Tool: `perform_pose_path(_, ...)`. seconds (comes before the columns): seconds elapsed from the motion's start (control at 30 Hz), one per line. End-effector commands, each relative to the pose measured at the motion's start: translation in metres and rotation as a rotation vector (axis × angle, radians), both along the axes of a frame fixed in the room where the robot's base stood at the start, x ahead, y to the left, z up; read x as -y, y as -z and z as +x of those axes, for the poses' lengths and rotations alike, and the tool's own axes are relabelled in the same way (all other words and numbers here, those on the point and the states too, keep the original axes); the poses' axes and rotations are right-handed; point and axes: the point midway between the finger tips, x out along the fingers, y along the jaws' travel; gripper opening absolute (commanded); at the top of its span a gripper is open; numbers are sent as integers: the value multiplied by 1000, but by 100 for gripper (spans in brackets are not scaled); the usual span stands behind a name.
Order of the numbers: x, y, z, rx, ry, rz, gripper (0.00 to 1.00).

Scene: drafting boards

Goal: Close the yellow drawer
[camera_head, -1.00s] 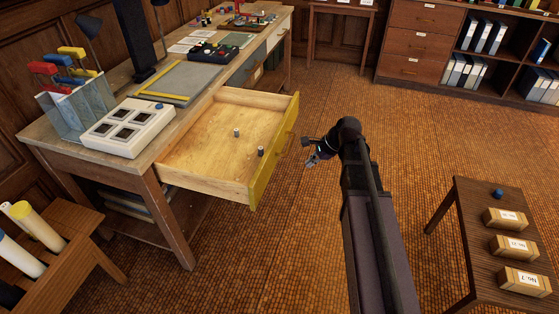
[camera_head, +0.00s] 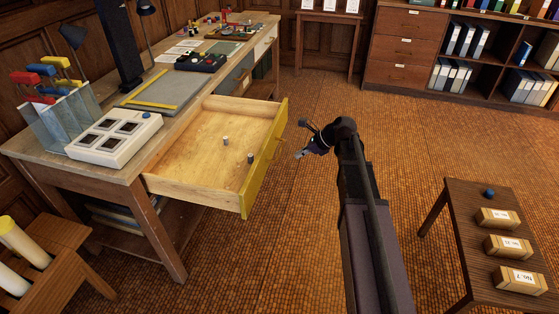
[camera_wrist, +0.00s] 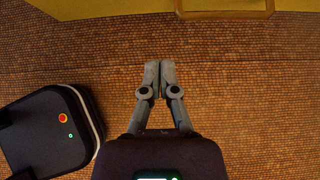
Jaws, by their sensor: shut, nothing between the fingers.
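The yellow drawer (camera_head: 265,165) stands pulled out of the long desk. Its yellow front faces right and carries a handle (camera_head: 278,146). Two small grey cylinders, one (camera_head: 225,141) further left and one (camera_head: 250,158) nearer the front panel, stand inside on the pale wooden bottom. My gripper (camera_head: 298,156) is to the right of the drawer front, apart from it. In the wrist view my gripper (camera_wrist: 159,66) is shut and empty above the tiled floor. The yellow drawer front (camera_wrist: 110,8) and its handle (camera_wrist: 225,13) show along the top edge of that view.
The desk (camera_head: 120,178) holds a white four-panel box (camera_head: 115,135), a drawing board (camera_head: 178,88) and a lamp. A low table (camera_head: 455,235) with several labelled boxes stands at right. A wooden rack (camera_head: 65,240) with rolled tubes is at lower left. Floor around my arm is clear.

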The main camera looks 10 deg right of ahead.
Motion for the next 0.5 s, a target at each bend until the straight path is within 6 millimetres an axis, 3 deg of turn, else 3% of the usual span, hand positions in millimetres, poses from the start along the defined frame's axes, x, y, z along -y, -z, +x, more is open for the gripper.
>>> perform_pose_path(0.5,-23,29,9,0,-1,-1,0)
